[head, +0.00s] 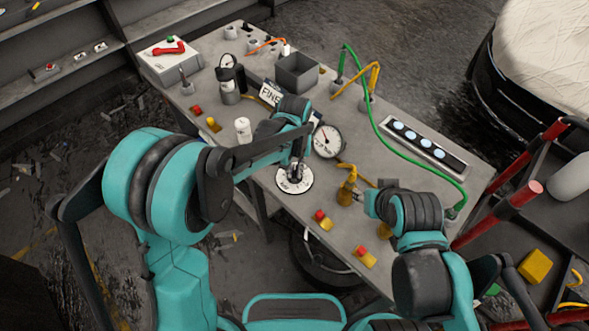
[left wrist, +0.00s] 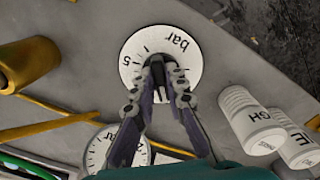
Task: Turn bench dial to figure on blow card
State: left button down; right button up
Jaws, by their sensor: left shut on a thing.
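The bench dial (head: 301,187) is a white disc marked "bar", near the front edge of the bench. It also shows in the left wrist view (left wrist: 187,52), where the figures 5 and 1 can be read. My left gripper (head: 296,172) is over the dial's middle; in the left wrist view its fingers (left wrist: 160,64) are shut on the dark knob, which they mostly hide. A card reading "FINE" (head: 270,94) stands behind my left arm, partly covered; no figure on it is legible. My right gripper (head: 369,202) is beside a brass-coloured fitting (head: 347,192); its fingers are unclear.
A round gauge (head: 328,141) stands just behind the dial. A white bottle (head: 243,129) is to its left. Red and yellow blocks (head: 323,220) lie along the front edge. A green hose (head: 392,145) and a long panel with round lights (head: 425,144) are at the right.

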aim_at(294, 172)
pick_arm(q)
jog(key=c, duration=1.5)
grip_release()
jog(key=shift+c, duration=0.2)
notch_tip(294, 172, up, 12)
